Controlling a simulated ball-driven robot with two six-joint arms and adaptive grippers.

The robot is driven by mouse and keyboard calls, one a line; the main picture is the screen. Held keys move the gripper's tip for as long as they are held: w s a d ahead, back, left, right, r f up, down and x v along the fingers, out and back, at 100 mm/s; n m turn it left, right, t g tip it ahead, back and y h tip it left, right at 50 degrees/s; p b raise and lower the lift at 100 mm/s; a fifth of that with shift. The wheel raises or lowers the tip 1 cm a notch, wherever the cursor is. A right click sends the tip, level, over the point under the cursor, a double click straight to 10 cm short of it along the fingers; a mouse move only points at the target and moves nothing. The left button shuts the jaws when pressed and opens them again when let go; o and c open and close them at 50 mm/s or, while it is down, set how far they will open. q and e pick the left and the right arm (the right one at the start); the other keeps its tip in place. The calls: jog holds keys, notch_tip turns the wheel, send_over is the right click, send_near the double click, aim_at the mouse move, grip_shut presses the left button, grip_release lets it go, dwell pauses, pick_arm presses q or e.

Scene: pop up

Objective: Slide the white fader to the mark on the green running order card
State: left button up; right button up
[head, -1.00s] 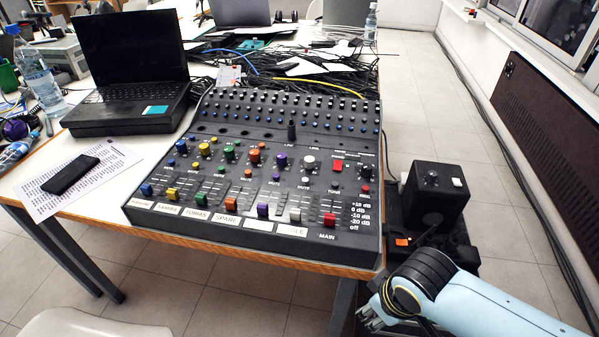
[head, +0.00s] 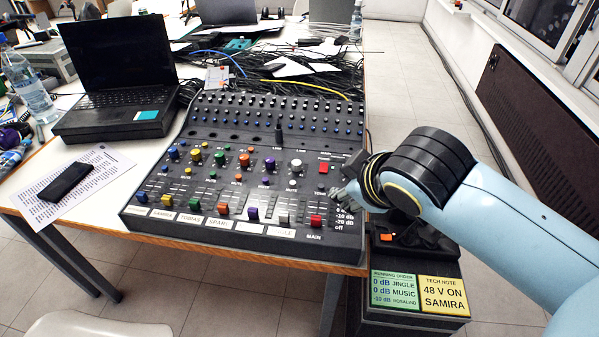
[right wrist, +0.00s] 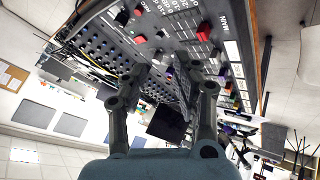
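The white fader (head: 284,219) sits low in its slot on the black mixer (head: 225,239), between the purple fader (head: 253,214) and the red MAIN fader (head: 316,221). The green running order card (head: 395,291) reads 0 dB jingle, 0 dB music, -10 dB Rosalind. My right gripper (head: 344,196) is over the mixer's right edge by the dB scale, partly hidden by its arm. The right wrist view shows its fingers (right wrist: 172,83) apart and empty, with the red MAIN fader (right wrist: 203,32) beyond them. My left gripper is not in view.
A yellow tech note (head: 443,295) reads 48 V on, Samira.

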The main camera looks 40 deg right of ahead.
jog(key=w+r+n+t, duration=1.1)
jog(key=w+r, duration=0.2)
jog(key=r, duration=0.3)
jog(key=w+a+r+n+y, duration=0.2)
jog(key=w+a+n+y, duration=0.1)
jog(key=a+n+y, duration=0.9)
jog(key=n+g+h+p, duration=0.1)
jog(key=n+g+h, duration=0.4)
jog(key=n+g, duration=1.2)
send_near(286, 215)
jog(key=a+f+n+t, duration=0.1)
jog(key=n+t, duration=0.1)
jog(key=shift+s+d+f+h, duration=0.1)
jog(key=shift+s+f+h, duration=0.2)
jog(key=shift+s+f, duration=0.15)
jog(key=b+x, duration=0.7)
jog(key=x, duration=0.1)
jog(key=shift+f, duration=0.25)
jog(key=shift+s+r, duration=0.1)
jog(key=shift+r, duration=0.25)
jog(key=shift+c, duration=0.8)
grip_shut()
